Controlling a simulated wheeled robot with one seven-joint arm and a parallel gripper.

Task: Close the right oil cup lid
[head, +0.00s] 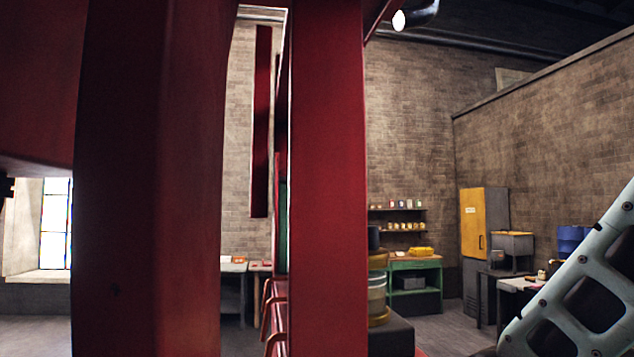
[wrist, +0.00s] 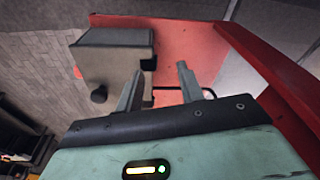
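In the head view, a round brass-and-glass vessel (head: 377,290) stands on a dark block, partly hidden behind a red post. It looks like an oil cup, but I cannot tell whether it is the right one or how its lid stands. In the wrist view, my gripper (wrist: 160,72) is open, its two fingers apart with nothing visible between them. A grey box (wrist: 115,60) with a dark round knob (wrist: 99,95) is just beyond and left of the fingers, against a red plate (wrist: 190,38). I cannot tell whether they touch. My gripper is not visible in the head view.
Red posts (head: 328,180) and (head: 150,180) stand close and block much of the head view. A red beam (wrist: 265,65) runs along the gripper's right side. A green workbench (head: 415,275), a yellow-doored cabinet (head: 475,225) and shelves (head: 397,208) stand against the brick wall.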

